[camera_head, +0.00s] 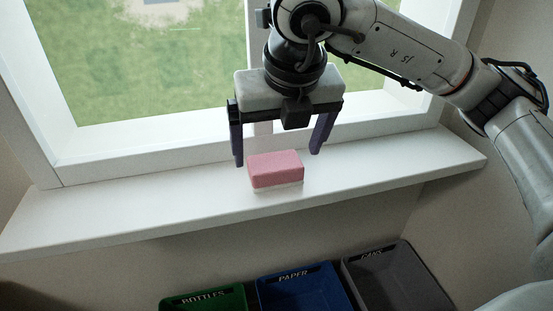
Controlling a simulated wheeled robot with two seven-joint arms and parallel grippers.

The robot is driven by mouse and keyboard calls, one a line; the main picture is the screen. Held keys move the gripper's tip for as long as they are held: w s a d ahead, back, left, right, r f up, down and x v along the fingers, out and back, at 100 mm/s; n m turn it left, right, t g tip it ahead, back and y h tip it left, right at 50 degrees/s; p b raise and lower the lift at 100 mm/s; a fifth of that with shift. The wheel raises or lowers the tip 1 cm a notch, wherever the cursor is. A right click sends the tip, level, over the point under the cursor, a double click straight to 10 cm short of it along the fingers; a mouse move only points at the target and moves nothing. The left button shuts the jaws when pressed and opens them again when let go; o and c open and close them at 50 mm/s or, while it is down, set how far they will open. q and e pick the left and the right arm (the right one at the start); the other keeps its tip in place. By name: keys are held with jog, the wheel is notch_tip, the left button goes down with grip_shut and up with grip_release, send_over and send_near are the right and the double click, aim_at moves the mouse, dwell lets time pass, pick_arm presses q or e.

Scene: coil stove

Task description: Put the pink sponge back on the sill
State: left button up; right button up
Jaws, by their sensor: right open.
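The pink sponge (275,169), with a pale underside, lies flat on the white window sill (130,204), near the middle of its length and close to the front edge. My right gripper (277,158) is open above and slightly behind the sponge. Its two purple-grey fingers are spread wider than the sponge, one toward its left and one toward its right, and nothing is between them in their grip. My left gripper is not in view.
Below the sill stand a green bin marked BOTTLES (203,299), a blue bin marked PAPER (297,275) and a grey bin marked CANS (372,256). The window frame (90,158) rises behind the sill. The sill is bare on both sides of the sponge.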

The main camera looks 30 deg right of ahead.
jog(key=v, duration=0.6)
jog(key=shift+r, duration=0.35)
jog(key=shift+s, duration=0.15)
